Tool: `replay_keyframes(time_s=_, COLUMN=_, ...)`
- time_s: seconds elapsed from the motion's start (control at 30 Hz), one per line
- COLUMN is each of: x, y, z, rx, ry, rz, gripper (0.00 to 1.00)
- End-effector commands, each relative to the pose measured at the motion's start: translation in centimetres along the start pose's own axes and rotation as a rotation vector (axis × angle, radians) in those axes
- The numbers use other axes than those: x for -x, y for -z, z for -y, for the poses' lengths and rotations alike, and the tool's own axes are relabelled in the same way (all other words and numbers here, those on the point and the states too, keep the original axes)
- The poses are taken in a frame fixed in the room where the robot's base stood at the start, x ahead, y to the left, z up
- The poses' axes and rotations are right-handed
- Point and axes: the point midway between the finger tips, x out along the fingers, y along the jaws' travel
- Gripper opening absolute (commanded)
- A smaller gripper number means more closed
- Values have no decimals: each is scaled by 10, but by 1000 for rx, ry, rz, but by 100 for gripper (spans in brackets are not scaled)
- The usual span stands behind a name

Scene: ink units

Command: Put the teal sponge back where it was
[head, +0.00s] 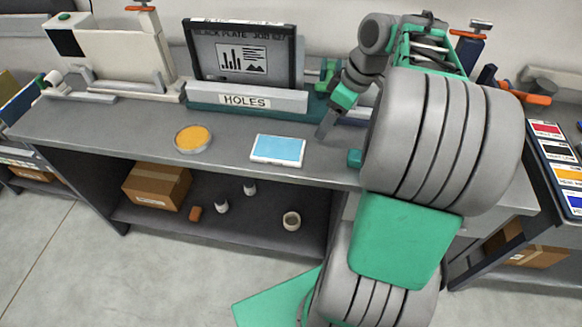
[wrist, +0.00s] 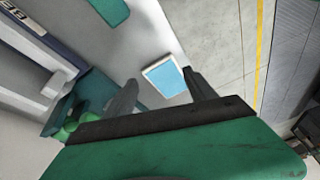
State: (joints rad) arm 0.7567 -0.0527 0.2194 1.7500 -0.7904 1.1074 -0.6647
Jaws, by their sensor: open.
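A teal block (head: 355,158), which looks like the sponge, lies on the grey bench near its front edge. My arm hides part of it in the head view. A teal shape at the top of the wrist view (wrist: 110,9) appears to be the same block, cut by the frame edge. My gripper (head: 323,129) hangs over the bench, pointing down, to the left of the block and behind it. In the wrist view its two fingers (wrist: 160,79) are apart with nothing held.
A light-blue pad in a white tray (head: 278,149) lies left of my gripper; the wrist view shows it between the fingertips. A round orange pad (head: 193,138) sits farther left. The HOLES holder (head: 245,100) with a dark plate (head: 244,52) stands behind. Bare bench lies between.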

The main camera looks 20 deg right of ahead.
Motion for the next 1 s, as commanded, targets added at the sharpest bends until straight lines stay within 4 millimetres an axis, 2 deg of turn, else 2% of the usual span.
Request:
replay_keyframes(time_s=0.03, x=-7, y=30, z=39, rx=-61, ry=-28, rz=13, gripper=65)
replay_keyframes(time_s=0.1, x=-19, y=50, z=87, rx=-193, ry=-79, rz=23, gripper=65)
replay_keyframes(time_s=0.2, x=-35, y=50, z=145, rx=-366, ry=-159, rz=15, gripper=65)
replay_keyframes(time_s=0.3, x=-46, y=36, z=177, rx=-491, ry=-222, rz=-8, gripper=65)
replay_keyframes(time_s=0.47, x=-53, y=22, z=190, rx=-574, ry=-263, rz=-27, gripper=65)
replay_keyframes(time_s=1.0, x=-54, y=21, z=189, rx=-578, ry=-264, rz=-25, gripper=65)
